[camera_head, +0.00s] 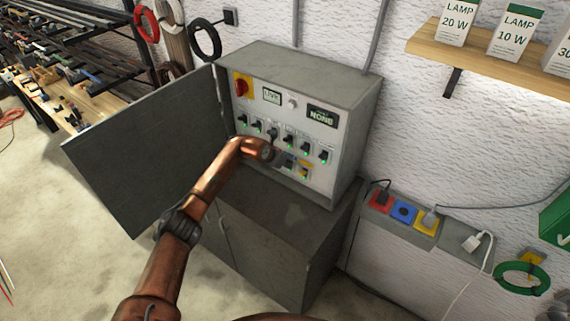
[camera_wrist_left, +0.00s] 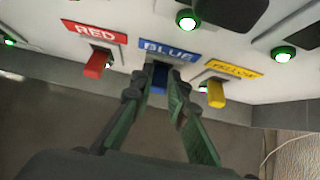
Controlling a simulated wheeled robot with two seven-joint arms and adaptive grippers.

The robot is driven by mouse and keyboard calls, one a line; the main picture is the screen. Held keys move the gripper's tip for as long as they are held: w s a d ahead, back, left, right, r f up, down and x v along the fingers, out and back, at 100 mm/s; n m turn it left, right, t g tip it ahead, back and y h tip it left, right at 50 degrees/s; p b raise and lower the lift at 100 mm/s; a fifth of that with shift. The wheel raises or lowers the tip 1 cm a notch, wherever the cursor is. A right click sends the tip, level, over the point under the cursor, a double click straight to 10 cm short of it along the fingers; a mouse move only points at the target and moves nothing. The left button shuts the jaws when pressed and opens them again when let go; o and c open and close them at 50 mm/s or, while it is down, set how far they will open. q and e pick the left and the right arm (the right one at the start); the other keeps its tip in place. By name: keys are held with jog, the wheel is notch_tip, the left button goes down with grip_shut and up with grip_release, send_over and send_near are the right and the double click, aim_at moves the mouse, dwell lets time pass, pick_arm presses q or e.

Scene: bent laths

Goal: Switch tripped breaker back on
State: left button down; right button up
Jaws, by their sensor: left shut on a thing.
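The breaker panel (camera_head: 330,127) is in the open grey cabinet, with a row of black switches and small green lights. In the left wrist view, a red lever (camera_wrist_left: 97,65), a blue lever (camera_wrist_left: 159,79) and a yellow lever (camera_wrist_left: 216,95) hang below labels of their colours. My left gripper (camera_wrist_left: 166,84) is shut on the blue lever, its fingers hiding part of it and any lamp beside it. In the head view my copper left arm reaches to the lower panel, and its wrist (camera_head: 262,150) covers the red lever. My right gripper is not in view.
The cabinet door (camera_head: 140,150) stands open to the left. A display (camera_head: 322,116) reads NONE; a red rotary switch (camera_head: 242,86) is at the panel's upper left. Coloured sockets (camera_head: 403,211) with plugs are at right, below a shelf (camera_head: 480,60) of lamp boxes.

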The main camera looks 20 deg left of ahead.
pick_arm(q)
jog(key=shift+a, duration=0.1)
jog(key=c, duration=1.9)
grip_release()
jog(key=shift+r, duration=0.1)
jog(key=v, duration=1.1)
jog(key=shift+s+a+r, duration=0.1)
jog(key=shift+s+r, duration=0.15)
jog(key=shift+r, duration=0.05)
